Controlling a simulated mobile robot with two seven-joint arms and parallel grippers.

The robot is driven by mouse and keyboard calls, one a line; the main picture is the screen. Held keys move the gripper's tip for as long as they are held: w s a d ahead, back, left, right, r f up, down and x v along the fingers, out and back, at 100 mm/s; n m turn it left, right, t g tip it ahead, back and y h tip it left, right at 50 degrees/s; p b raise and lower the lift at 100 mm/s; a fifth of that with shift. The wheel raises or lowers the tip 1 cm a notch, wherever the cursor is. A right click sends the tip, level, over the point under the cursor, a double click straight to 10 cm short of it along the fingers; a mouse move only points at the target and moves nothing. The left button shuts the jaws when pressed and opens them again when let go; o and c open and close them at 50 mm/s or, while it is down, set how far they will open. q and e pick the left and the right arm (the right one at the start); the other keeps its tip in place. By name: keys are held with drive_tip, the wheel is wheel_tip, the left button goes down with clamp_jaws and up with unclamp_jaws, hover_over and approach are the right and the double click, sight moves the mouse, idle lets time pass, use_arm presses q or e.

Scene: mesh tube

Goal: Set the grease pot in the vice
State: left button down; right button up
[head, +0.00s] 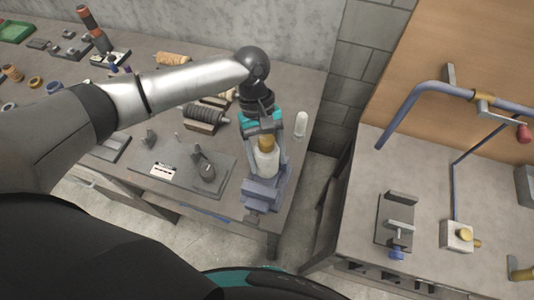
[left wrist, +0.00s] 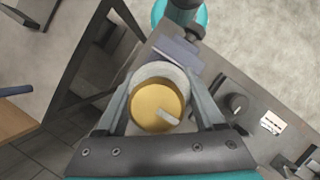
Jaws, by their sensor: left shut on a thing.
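The grease pot (head: 266,163) is a pale jar with a gold-brown cap, seen from above as a round gold lid (left wrist: 157,104) with a small pale tab in the left wrist view. My left gripper (head: 264,138) is shut on it, with one finger on each side of the pot in the wrist view (left wrist: 160,112). The blue-grey vice (head: 262,194) stands at the workbench's front right corner; part of it shows beyond the pot in the wrist view (left wrist: 178,54). The pot's base appears right at the vice's top; I cannot tell whether it touches. My right gripper is out of view.
A white bottle (head: 301,124) stands close to the right of the gripper. A dark plate (head: 190,168) with a clamp lies left of the vice. A ribbed cylinder (head: 205,116) sits behind. A gap separates this bench from the right bench (head: 350,225) with pipework.

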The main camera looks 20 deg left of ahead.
use_arm(q)
drive_tip(key=shift+f+b, duration=0.5)
drive_tip(key=shift+f, duration=1.7)
idle(2.0)
drive_tip(key=shift+s+p, duration=0.1)
drive_tip(key=shift+p, duration=1.8)
idle(1.3)
unclamp_jaws()
drive_tip(key=shift+f, duration=0.1)
